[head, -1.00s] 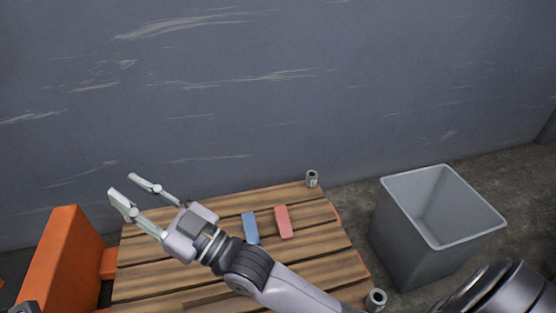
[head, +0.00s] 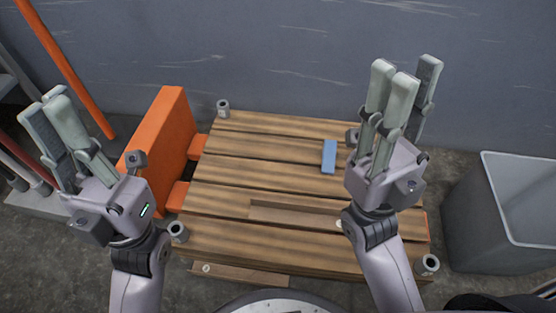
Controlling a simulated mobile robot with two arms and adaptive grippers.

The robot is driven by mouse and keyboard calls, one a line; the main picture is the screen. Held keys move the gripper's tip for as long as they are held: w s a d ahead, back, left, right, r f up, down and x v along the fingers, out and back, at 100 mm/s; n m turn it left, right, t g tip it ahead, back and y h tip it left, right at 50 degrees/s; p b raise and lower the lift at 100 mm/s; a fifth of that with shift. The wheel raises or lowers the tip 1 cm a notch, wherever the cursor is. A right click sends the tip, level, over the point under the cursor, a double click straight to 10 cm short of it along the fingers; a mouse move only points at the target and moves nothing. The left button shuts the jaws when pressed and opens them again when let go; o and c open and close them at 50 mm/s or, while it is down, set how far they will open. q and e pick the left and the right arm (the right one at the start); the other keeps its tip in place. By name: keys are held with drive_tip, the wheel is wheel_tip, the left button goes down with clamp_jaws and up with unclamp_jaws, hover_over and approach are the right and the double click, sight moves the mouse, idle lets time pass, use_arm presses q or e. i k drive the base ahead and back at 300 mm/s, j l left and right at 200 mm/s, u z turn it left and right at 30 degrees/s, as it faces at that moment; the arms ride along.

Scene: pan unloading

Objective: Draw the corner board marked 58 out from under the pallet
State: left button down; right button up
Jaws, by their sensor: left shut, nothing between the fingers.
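The wooden pallet (head: 255,175) stands in the middle of the head view. A flat brown board (head: 245,274) with a small pale round mark shows low along its near edge. Another brown piece (head: 290,216) lies between the slats, with a pale spot by my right arm. I cannot read a number on either, so I cannot tell which is 58. My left gripper (head: 48,92) is shut and empty, raised left of the pallet with fingers up. My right gripper (head: 407,68) is raised over the pallet's right side, its fingers up and spread, with nothing seen between them.
A blue block (head: 329,156) lies on the pallet. An orange upright block (head: 160,140) stands at its left. Grey cylinders (head: 223,108) stand at the corners. A grey bin (head: 505,215) is at right, an orange pole (head: 70,70) at left. Some floor shows before the pallet.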

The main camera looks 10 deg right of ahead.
sight(242, 276)
drive_tip(key=k+j, duration=0.25)
drive_tip(key=k, duration=0.2)
drive_tip(key=k+j, duration=0.3)
drive_tip(key=k, duration=0.15)
